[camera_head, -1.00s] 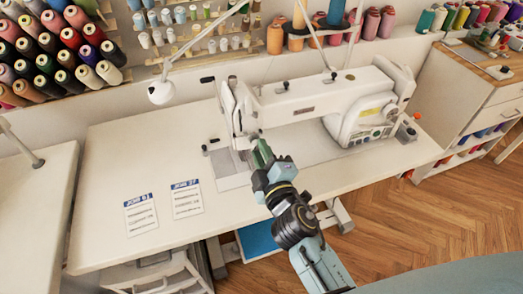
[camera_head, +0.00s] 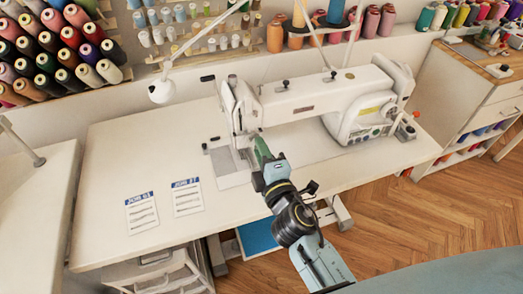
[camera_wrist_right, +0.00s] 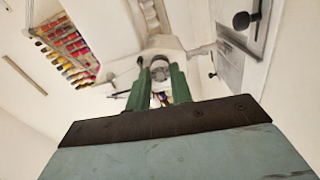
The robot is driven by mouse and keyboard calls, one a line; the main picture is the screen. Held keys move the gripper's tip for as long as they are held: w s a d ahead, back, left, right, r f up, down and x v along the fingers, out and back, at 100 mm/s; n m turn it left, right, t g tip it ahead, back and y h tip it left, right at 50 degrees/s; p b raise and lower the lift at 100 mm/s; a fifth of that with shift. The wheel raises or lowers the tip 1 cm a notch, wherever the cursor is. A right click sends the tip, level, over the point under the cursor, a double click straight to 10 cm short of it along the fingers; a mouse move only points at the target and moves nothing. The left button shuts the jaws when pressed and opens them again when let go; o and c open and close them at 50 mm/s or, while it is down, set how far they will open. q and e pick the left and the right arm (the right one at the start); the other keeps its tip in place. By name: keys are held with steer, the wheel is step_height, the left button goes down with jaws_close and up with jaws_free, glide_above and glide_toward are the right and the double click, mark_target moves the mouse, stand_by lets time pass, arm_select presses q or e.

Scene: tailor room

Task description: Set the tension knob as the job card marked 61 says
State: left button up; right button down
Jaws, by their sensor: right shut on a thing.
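The white sewing machine (camera_head: 310,103) stands on the white table. My right gripper (camera_head: 257,145) is at the front of its left end, the head end. In the right wrist view the green fingers (camera_wrist_right: 159,84) are shut around a small round grey knob (camera_wrist_right: 160,68), which seems to be the tension knob; the fingers hide it in the head view. Two job cards lie flat on the table: the left card (camera_head: 141,212) has a heading that looks like JOB 61, the right card (camera_head: 187,197) another number. Their finer lines are too small to read. My left gripper is out of view.
A white lamp (camera_head: 163,91) hangs over the table's back left. Thread spools (camera_head: 60,50) fill racks along the wall. The table top (camera_head: 115,165) is bare around the cards. A wooden-topped cabinet (camera_head: 470,90) stands at the right.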

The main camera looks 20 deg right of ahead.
steer(key=c, duration=1.2)
jaws_free()
steer(key=shift+c, duration=0.2)
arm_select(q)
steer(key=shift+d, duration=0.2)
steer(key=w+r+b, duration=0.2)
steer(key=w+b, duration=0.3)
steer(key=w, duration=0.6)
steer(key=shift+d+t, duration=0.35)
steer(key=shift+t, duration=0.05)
arm_select(e)
steer(key=s, duration=1.3)
steer(key=shift+s+d, duration=0.15)
steer(key=shift+d, duration=0.05)
